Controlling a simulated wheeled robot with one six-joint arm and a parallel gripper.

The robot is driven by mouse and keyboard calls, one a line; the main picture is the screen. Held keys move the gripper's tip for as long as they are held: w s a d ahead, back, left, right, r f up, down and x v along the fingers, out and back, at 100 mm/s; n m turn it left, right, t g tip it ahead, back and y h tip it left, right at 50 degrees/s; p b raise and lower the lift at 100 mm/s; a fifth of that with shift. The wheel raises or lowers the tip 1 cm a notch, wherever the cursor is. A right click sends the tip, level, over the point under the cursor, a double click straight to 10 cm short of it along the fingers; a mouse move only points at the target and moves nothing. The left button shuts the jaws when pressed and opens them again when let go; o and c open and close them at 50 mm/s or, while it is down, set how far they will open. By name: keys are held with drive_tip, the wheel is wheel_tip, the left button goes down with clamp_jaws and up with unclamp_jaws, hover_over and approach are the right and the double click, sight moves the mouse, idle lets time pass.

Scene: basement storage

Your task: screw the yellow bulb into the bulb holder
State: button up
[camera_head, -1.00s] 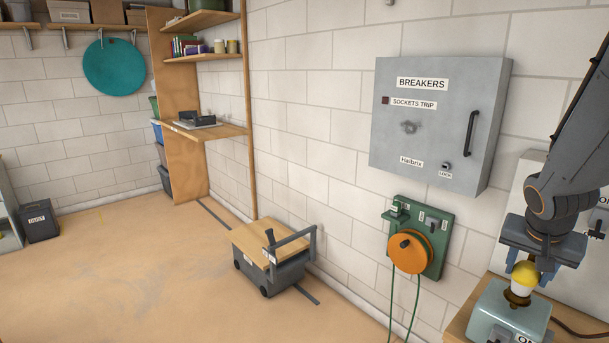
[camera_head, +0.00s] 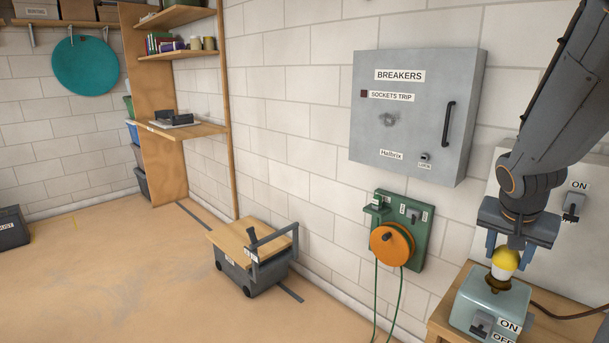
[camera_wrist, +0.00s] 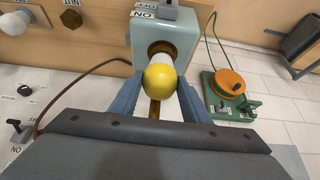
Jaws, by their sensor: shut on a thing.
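The yellow bulb (camera_head: 506,258) has a yellow globe and a white neck. It stands upright over the brass socket of the bulb holder (camera_head: 465,305), a pale teal box with an ON/OFF switch on its front. My gripper (camera_head: 509,262) comes from above with its two fingers on either side of the bulb, shut on it. In the wrist view the bulb (camera_wrist: 160,82) sits between the blue fingers (camera_wrist: 160,98), its white neck in line with the dark socket opening of the holder (camera_wrist: 183,30). How deep the neck sits in the socket I cannot tell.
The holder stands on a wooden bench (camera_head: 440,318) near a wall panel with an ON switch (camera_head: 573,205). A brown cable (camera_head: 570,316) runs right. A green board with an orange reel (camera_head: 391,244) and a grey breaker box (camera_head: 418,115) hang left. The floor is mostly clear.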

drive_tip(key=shift+w+a+m+g+h+b, duration=0.15)
drive_tip(key=shift+m+g+h+b, duration=0.35)
drive_tip(key=shift+m+b, duration=1.95)
drive_tip(key=shift+g+b, duration=0.6)
drive_tip(key=shift+b, duration=2.3)
drive_tip(key=shift+w+f+m+g+b, duration=0.1)
drive_tip(key=shift+w+m+g+b, duration=0.1)
drive_tip(key=shift+m+g+b, duration=1)
drive_tip(key=shift+w+m+b, duration=0.1)
drive_tip(key=shift+m+b, duration=0.8)
drive_tip(key=shift+m, duration=0.15)
drive_tip(key=shift+m+g+b, duration=0.3)
drive_tip(key=shift+m+g, duration=0.1)
drive_tip(key=shift+m, duration=0.4)
drive_tip(key=o, duration=1.4)
